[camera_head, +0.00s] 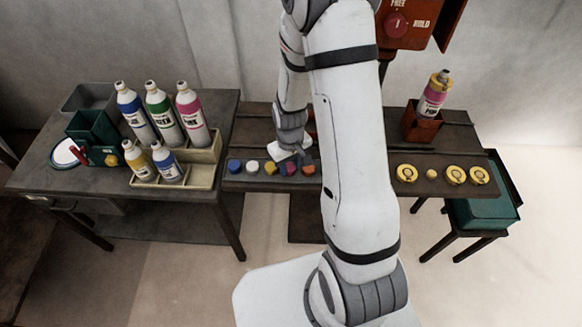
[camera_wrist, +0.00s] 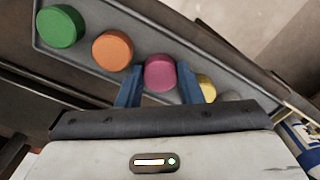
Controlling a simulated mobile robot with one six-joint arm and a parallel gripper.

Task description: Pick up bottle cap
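A row of coloured bottle caps lies on a dark strip tray (camera_head: 262,182). In the wrist view, a magenta cap (camera_wrist: 160,73) sits between the two blue fingers of my gripper (camera_wrist: 159,78). The fingers are apart, one on each side of it, with little visible room; I cannot tell whether they touch it. An orange cap (camera_wrist: 113,50) and a green cap (camera_wrist: 61,27) lie to the left. A yellow cap (camera_wrist: 207,88) is partly hidden by the right finger. In the head view, my gripper (camera_head: 289,163) is down at the row, near the orange cap (camera_head: 308,169).
On the right, a pink-labelled bottle (camera_head: 434,95) stands in a brown holder (camera_head: 421,127). Yellow ring-like parts (camera_head: 406,173) lie in front of it.

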